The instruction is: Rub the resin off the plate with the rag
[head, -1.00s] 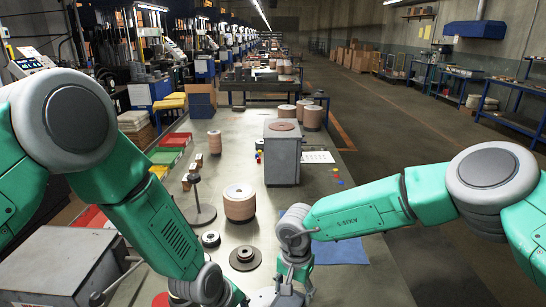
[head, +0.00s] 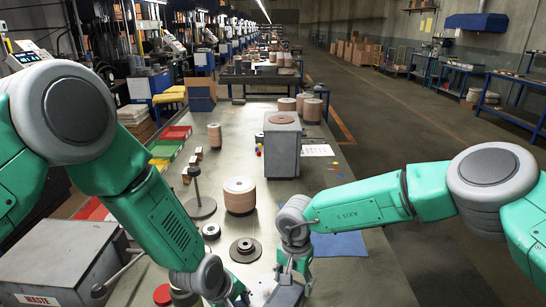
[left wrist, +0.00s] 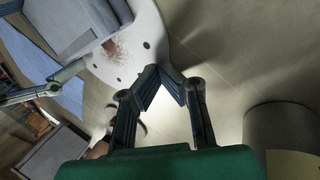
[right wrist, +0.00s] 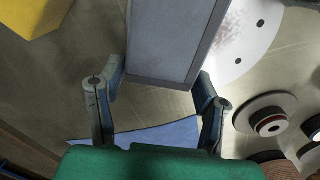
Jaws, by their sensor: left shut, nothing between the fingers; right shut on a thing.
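The plate is a pale round disc with small dark holes. In the left wrist view the plate (left wrist: 147,62) carries a reddish-brown resin smear near its middle; it also shows in the right wrist view (right wrist: 243,55).
A blue mat (head: 338,245) lies right of the plate. A grey waste box (head: 60,262) is at the left. A grey block (head: 282,150) stands farther back.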

